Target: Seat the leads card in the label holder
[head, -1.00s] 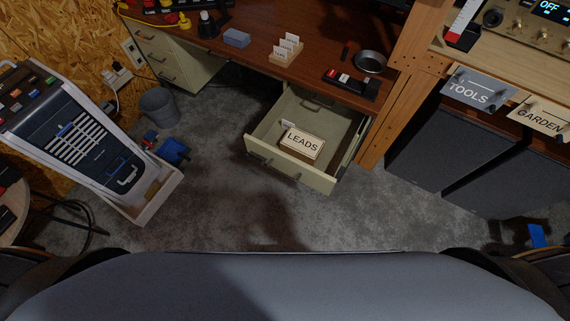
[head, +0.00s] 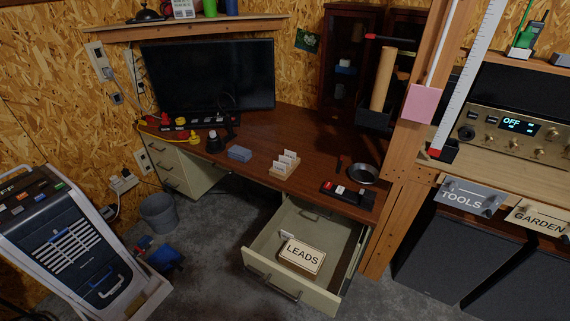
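The leads card (head: 302,254) is a cream plate with a dark border and the word LEADS. It lies face up inside the open desk drawer (head: 256,240), towards the drawer's front. A small white tab (head: 287,236) shows at the card's far left. I cannot clearly make out the label holder; the drawer front has a dark handle (head: 271,284), and its face is seen too steeply to tell more. Neither gripper is in view.
Signs reading TOOLS (head: 463,197) and GARDEN (head: 540,219) hang on the right bench edge.

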